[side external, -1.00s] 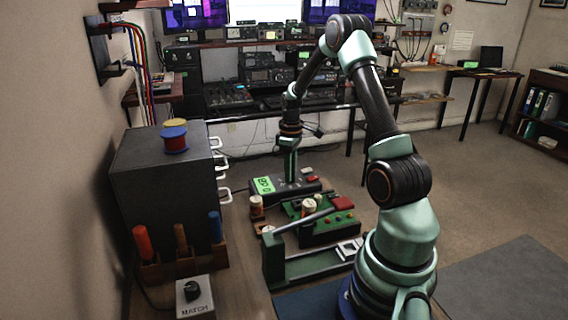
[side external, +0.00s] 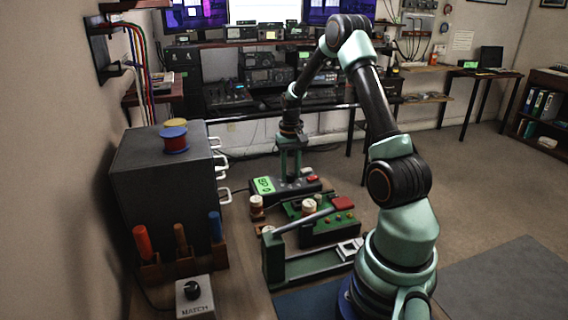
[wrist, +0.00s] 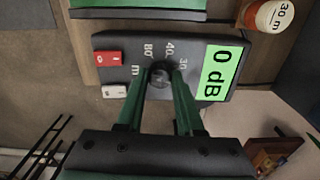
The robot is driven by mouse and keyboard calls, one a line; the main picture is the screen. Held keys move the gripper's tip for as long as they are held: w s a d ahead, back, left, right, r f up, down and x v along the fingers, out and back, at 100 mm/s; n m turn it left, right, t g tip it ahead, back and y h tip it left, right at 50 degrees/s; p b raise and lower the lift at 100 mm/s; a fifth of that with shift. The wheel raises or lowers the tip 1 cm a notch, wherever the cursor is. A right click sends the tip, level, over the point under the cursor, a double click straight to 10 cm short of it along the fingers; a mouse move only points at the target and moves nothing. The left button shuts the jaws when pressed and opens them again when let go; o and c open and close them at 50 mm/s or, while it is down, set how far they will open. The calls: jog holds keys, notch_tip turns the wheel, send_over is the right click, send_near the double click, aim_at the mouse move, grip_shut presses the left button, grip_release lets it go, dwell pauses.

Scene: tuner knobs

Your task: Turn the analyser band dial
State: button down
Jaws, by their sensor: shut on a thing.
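The analyser (side external: 312,184) is a dark box with a lit green display (side external: 264,185), standing on the bench behind the green units. In the wrist view the analyser (wrist: 112,72) shows a display (wrist: 215,72) reading 0 dB. Its dark round band dial (wrist: 160,71) is ringed by white marks including 80, 40 and 30. My gripper (wrist: 161,80) points down with one finger on each side of the dial, shut on it. In the side view my gripper (side external: 290,176) stands over the analyser and the dial is hidden. The dial's pointer direction is unclear.
A red and a white button (wrist: 114,91) sit on the analyser. A 30 m coil (wrist: 272,15) stands close by. A green unit with a lever (side external: 305,220) is in front. The MATCH box (side external: 195,298) and grey cabinet (side external: 165,190) are left.

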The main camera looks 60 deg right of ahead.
aim_at(290, 174)
jog(key=shift+m, duration=1.2)
jog(key=c, duration=0.5)
grip_release()
jog(key=shift+c, duration=0.2)
jog(key=shift+r, duration=0.1)
notch_tip(290, 174, up, 12)
